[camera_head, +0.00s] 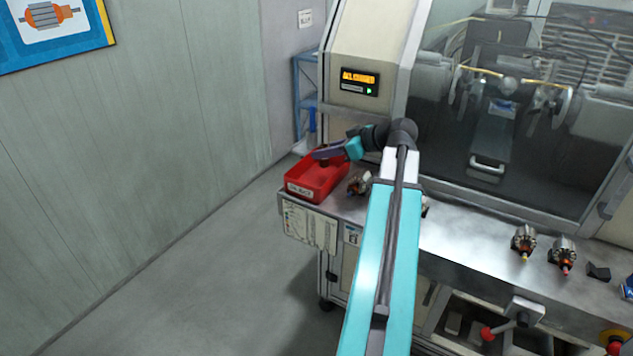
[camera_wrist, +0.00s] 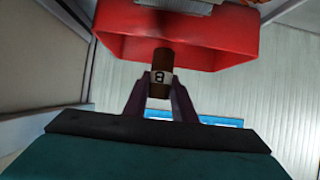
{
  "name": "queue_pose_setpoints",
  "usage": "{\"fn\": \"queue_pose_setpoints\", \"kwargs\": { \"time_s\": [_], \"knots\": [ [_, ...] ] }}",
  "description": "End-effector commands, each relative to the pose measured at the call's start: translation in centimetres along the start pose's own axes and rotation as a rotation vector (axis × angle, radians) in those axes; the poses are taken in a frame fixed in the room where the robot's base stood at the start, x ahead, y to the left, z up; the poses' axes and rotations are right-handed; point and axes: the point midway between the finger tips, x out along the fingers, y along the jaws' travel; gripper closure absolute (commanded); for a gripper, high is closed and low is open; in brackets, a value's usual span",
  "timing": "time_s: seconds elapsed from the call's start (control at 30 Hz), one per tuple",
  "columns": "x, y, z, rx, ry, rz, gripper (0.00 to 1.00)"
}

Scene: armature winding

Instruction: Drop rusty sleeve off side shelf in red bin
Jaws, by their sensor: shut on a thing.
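The rusty sleeve (camera_wrist: 162,60) is a brown cylinder with a white band marked 8 in the wrist view. My gripper (camera_wrist: 159,84) is shut on it, with one finger on each side. The red bin (camera_wrist: 222,52) shows just beyond the sleeve in that view. In the head view, my gripper (camera_head: 322,153) is over the red bin (camera_head: 312,188), and a small dark brown bit of the sleeve (camera_head: 325,164) shows below it. I cannot tell whether the sleeve touches the bin.
The bin stands at the left end of the steel bench (camera_head: 460,232). An armature (camera_head: 359,184) lies right beside the bin. Two more armatures (camera_head: 524,240) sit farther right. A beige machine cabinet (camera_head: 360,55) rises behind, and a blue shelf rack (camera_head: 305,85) stands behind the bin.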

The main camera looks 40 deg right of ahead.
Motion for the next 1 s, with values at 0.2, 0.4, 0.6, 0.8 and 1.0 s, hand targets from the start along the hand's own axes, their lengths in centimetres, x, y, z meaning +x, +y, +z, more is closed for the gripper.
{"fn": "queue_pose_setpoints", "kwargs": {
  "time_s": [0.2,0.4,0.6,0.8,1.0],
  "knots": [
    [0.8,0.0,1.4,0.001,0.0,0.0,0.99],
    [1.0,0.0,1.8,0.0,0.0,0.0,0.99],
    [1.0,0.0,1.8,0.0,0.0,0.0,0.99],
    [1.0,0.0,1.7,0.0,0.0,0.0,0.54],
    [1.0,0.0,1.8,0.0,0.0,-0.001,0.54]
  ]
}}
